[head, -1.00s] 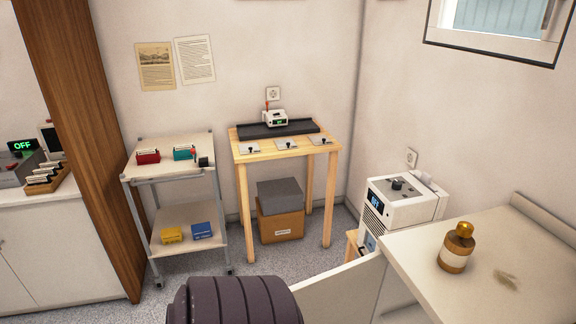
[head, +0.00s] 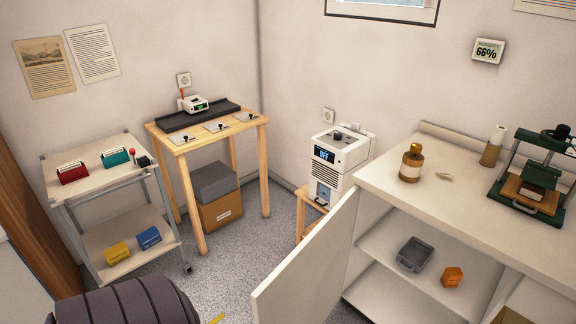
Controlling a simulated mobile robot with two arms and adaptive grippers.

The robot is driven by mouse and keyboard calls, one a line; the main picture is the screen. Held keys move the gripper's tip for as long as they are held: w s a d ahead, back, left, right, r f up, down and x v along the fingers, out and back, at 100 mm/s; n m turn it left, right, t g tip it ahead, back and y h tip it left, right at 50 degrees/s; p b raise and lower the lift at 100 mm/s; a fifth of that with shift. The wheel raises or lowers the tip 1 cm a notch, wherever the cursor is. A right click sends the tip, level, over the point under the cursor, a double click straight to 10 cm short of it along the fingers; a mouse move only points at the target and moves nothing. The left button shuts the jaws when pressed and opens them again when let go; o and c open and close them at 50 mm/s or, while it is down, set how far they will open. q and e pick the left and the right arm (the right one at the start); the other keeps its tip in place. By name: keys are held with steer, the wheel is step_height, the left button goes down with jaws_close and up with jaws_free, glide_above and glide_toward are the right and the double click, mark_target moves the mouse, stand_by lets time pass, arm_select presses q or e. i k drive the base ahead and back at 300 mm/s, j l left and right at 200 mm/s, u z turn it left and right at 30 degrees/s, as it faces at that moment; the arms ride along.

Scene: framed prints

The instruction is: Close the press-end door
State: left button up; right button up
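The press-end door (head: 310,265) is a pale cabinet door under the white counter (head: 455,215). It stands open and swung out toward me, its free edge at the lower middle of the head view. The open cabinet (head: 375,245) shows shelves with a grey tray (head: 415,254) and a small orange box (head: 453,277). The green press (head: 530,195) stands on the counter above, at the right. Neither gripper is in view.
A brown bottle (head: 411,165) stands on the counter. A white device (head: 338,155) is behind the door. A wooden table (head: 205,142) and a wheeled cart (head: 100,180) stand at the left. Grey floor (head: 235,260) is free between cart and door.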

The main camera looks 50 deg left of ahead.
mark_target(305, 287)
steer(key=k+j, duration=0.2)
steer(key=j, duration=0.2)
steer(key=k+j+z, duration=0.15)
steer(key=j, duration=0.3)
steer(key=k+j, duration=0.25)
steer(key=j, duration=0.15)
steer(key=i+j, duration=0.1)
steer(key=j, duration=0.3)
steer(key=i+j+z, duration=0.1)
steer(key=j, duration=0.3)
steer(key=i+j+z, duration=0.1)
steer(key=j, duration=0.25)
steer(key=i+j, duration=0.15)
steer(key=j, duration=0.25)
